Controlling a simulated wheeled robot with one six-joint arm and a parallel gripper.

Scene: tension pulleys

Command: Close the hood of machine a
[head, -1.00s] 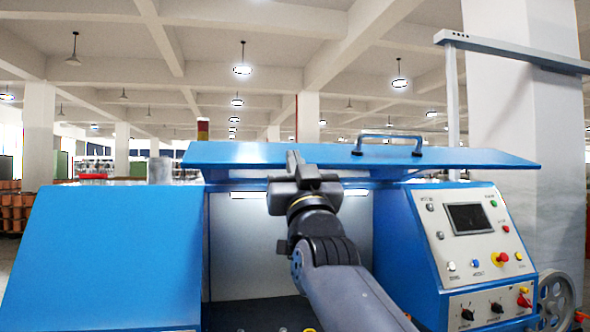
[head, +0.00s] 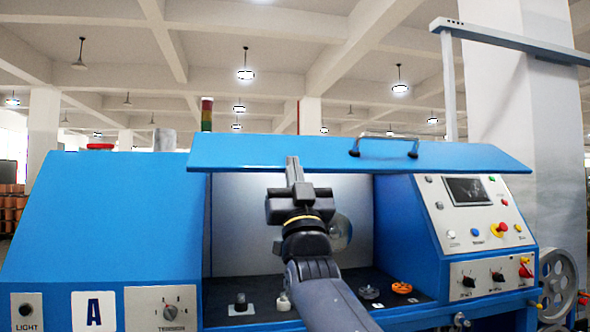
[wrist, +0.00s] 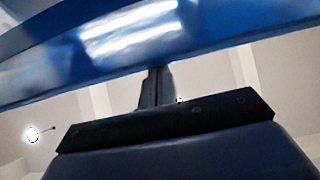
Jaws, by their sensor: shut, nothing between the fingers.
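The blue hood (head: 300,152) of machine A is partly raised over the machine's open bay and carries a metal handle (head: 385,140) on its top right. The machine (head: 110,225) is blue, with a white "A" label (head: 93,311) at its lower left front. My gripper (head: 293,165) is shut and empty, its fingertips at the hood's lower front edge, left of the handle. In the wrist view the hood (wrist: 190,40) fills the top and the gripper fingers (wrist: 156,82) reach up to its edge; I cannot tell whether they touch.
A control panel (head: 475,212) with a screen, buttons and knobs is on the right. A grey handwheel (head: 560,282) stands at the far right.

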